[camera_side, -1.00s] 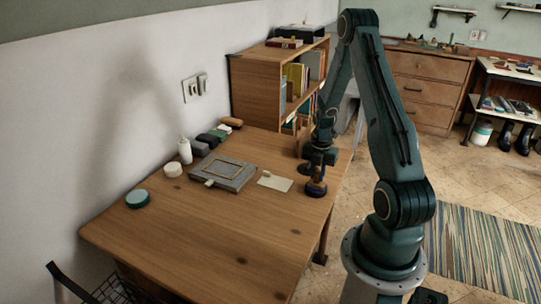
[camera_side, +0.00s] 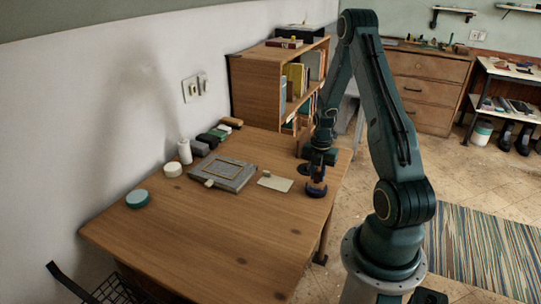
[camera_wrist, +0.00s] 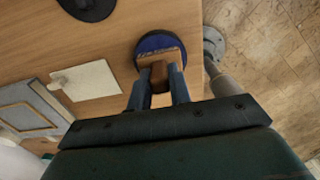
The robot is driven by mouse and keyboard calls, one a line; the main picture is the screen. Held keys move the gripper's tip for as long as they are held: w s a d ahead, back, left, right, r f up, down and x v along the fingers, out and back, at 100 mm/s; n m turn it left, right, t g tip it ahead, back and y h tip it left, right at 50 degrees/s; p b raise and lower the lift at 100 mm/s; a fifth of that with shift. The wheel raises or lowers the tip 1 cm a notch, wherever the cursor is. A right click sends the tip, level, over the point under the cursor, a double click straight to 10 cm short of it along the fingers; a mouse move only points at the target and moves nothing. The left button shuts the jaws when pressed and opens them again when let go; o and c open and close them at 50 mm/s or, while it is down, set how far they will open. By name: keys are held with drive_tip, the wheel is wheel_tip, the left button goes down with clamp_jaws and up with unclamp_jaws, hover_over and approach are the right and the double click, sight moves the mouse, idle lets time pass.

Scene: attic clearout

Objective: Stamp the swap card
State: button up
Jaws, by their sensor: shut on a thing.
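My gripper (camera_wrist: 158,82) is shut on the small wooden stamp (camera_wrist: 163,59), with one blue-grey finger on each side of its handle. The stamp is over the round ink pad (camera_wrist: 139,56), which has a dark rim and a blue face. I cannot tell whether the stamp touches the pad. In the side view, my gripper (camera_side: 317,176) points down at the ink pad (camera_side: 315,191), near the right edge of the desk. The pale swap card (camera_side: 275,183) lies flat just left of the pad. It also shows in the wrist view (camera_wrist: 92,80), with a small tan piece at its edge.
Left of the card lies a grey framed board (camera_side: 224,174). Beyond it are a white bottle (camera_side: 184,151), a white round tub (camera_side: 173,170) and a teal round tin (camera_side: 137,198). A bookcase (camera_side: 258,92) stands behind. The desk front (camera_side: 215,235) is clear.

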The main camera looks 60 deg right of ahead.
idle(0.5)
drive_tip(key=shift+r, duration=3.45)
drive_tip(key=shift+w, duration=0.1)
drive_tip(key=w+a+f, duration=0.1)
drive_tip(key=w+a, duration=0.1)
drive_tip(key=w, duration=1.1)
drive_tip(key=shift+w+f, duration=0.35)
drive_tip(key=shift+f, duration=0.05)
drive_tip(key=shift+f, duration=0.15)
drive_tip(key=shift+f, duration=2.8)
drive_tip(key=shift+f, duration=0.55)
drive_tip(key=shift+r, duration=0.1)
